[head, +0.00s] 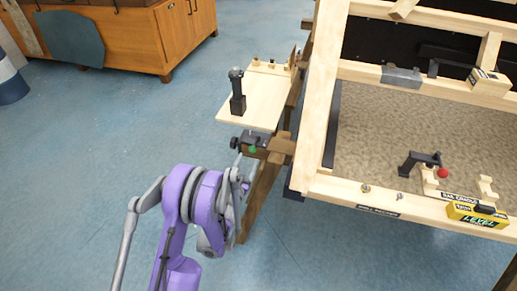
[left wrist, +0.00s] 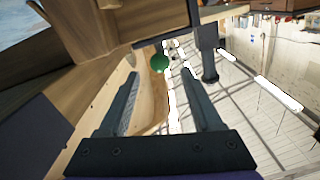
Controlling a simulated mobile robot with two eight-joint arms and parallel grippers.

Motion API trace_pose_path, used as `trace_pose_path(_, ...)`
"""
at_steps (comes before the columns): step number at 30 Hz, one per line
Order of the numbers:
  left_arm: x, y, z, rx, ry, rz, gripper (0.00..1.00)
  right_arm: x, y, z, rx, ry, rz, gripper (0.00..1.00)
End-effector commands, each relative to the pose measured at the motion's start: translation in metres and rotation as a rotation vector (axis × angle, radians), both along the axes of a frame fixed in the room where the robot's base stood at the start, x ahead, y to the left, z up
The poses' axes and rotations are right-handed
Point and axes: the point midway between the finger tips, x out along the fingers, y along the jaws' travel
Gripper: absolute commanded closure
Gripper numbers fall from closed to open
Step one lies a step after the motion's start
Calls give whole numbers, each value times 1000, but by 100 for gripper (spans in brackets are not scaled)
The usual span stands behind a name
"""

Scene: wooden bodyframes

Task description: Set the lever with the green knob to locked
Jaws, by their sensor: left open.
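The green knob (head: 252,149) shows at the side of the wooden frame, by a dark fitting on a short wooden beam. Its lever is hard to make out. In the left wrist view the green knob (left wrist: 159,63) appears between the tips of my left gripper (left wrist: 160,73), or just beyond them. The jaws are open with a gap on both sides of the knob, and I see no contact. In the head view my left gripper (head: 243,162) reaches up from below, partly hidden by its own wrist. My right gripper is not in view.
A wooden shelf (head: 262,95) with a black upright handle (head: 237,92) stands just beyond. A lever with a red knob (head: 443,173) and a yellow level (head: 477,214) are on the frame to the right. A wooden cabinet (head: 130,35) stands at back left. The blue floor at left is clear.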

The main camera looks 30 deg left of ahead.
Motion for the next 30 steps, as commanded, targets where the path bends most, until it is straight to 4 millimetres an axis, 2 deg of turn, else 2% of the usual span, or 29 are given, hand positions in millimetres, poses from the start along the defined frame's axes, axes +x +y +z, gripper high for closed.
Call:
trace_pose_path(6, 43, 10, -1, 0, 2, -1, 34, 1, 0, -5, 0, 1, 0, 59)
trace_pose_path(12, 73, 17, -1, -1, 2, -1, 34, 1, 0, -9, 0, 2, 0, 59)
trace_pose_path(18, 86, 20, 0, 0, 2, -1, 34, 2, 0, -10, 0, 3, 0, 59)
trace_pose_path(26, 87, 20, 0, 0, 2, -1, 34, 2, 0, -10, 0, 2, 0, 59)
trace_pose_path(30, 87, 20, 0, 0, 2, -1, 58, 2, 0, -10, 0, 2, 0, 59)
